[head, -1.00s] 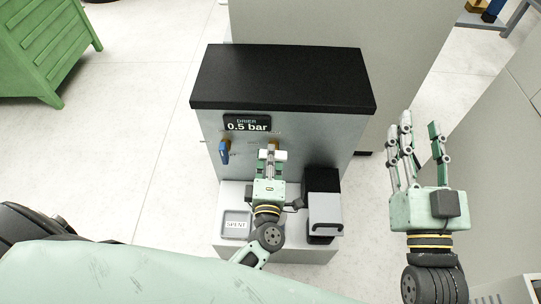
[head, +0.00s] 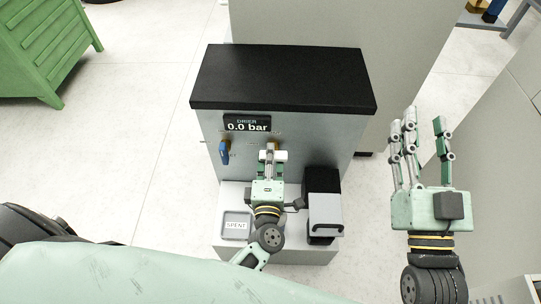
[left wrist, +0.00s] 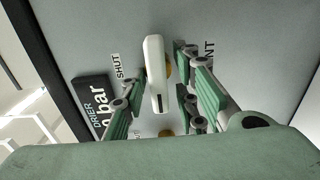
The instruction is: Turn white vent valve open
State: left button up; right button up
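The white vent valve handle (head: 281,155) is on the front of the drier, below the display, and lies crosswise in the head view. In the left wrist view the handle (left wrist: 154,72) stands between the fingers of my left gripper (left wrist: 160,92), with a visible gap on each side. In the head view my left gripper (head: 268,164) covers part of the handle. Its fingers are apart. The display (head: 246,124) reads 0.0 bar. My right gripper (head: 424,128) is open and empty, off to the right of the drier.
A blue valve handle (head: 224,151) hangs upright left of the white one. Below are a tray marked SPENT (head: 236,226) and a black and grey box (head: 325,212) on the drier's ledge. A green cabinet (head: 45,40) stands far left. Floor left of the drier is clear.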

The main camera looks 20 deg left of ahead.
dwell(0.3)
pick_arm(q)
jog(key=v, duration=1.2)
